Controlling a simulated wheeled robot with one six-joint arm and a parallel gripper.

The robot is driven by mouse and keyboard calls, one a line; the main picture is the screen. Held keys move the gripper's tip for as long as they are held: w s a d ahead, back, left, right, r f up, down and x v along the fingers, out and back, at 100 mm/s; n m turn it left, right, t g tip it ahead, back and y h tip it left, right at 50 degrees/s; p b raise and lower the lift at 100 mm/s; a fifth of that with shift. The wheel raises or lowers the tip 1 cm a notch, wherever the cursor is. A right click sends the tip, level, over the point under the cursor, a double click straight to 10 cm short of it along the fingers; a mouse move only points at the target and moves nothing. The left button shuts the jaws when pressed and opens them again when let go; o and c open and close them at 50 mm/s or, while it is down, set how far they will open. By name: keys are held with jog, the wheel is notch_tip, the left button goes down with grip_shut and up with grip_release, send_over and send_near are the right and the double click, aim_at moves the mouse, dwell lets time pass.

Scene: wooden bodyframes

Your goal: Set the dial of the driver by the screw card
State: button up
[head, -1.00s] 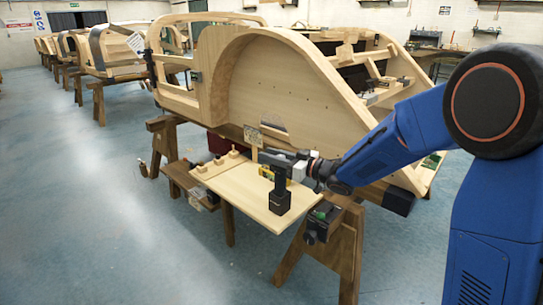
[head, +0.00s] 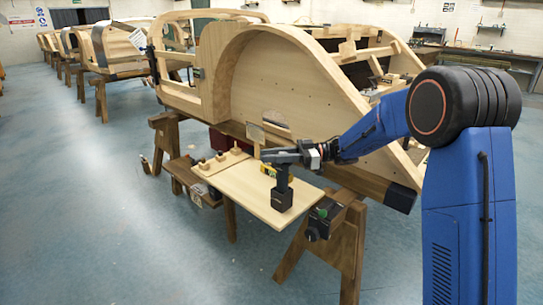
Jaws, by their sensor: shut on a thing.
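The driver (head: 282,194) is black and stands upright on its square base on a pale wooden board (head: 245,192). My gripper (head: 284,158) is at the driver's top, shut on the driver there. The dial itself is too small to make out and is hidden by the jaws. The screw card (head: 256,134) is a small tan card on a thin post, standing behind the driver and left of my gripper. Its marks cannot be read from here.
A peg rack (head: 220,159) stands on the board's left part. A small yellow-green item (head: 268,170) lies behind the driver. A large wooden bodyframe (head: 290,85) rises close behind the board. A sawhorse (head: 345,235) stands at right. Floor in front is clear.

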jog(key=shift+s+n+g, duration=0.1)
jog(key=shift+n+g, duration=0.2)
jog(key=shift+g, duration=0.1)
jog(key=o, duration=1)
jog(key=shift+o, duration=0.2)
jog(key=v, duration=0.7)
jog(key=shift+d, duration=0.2)
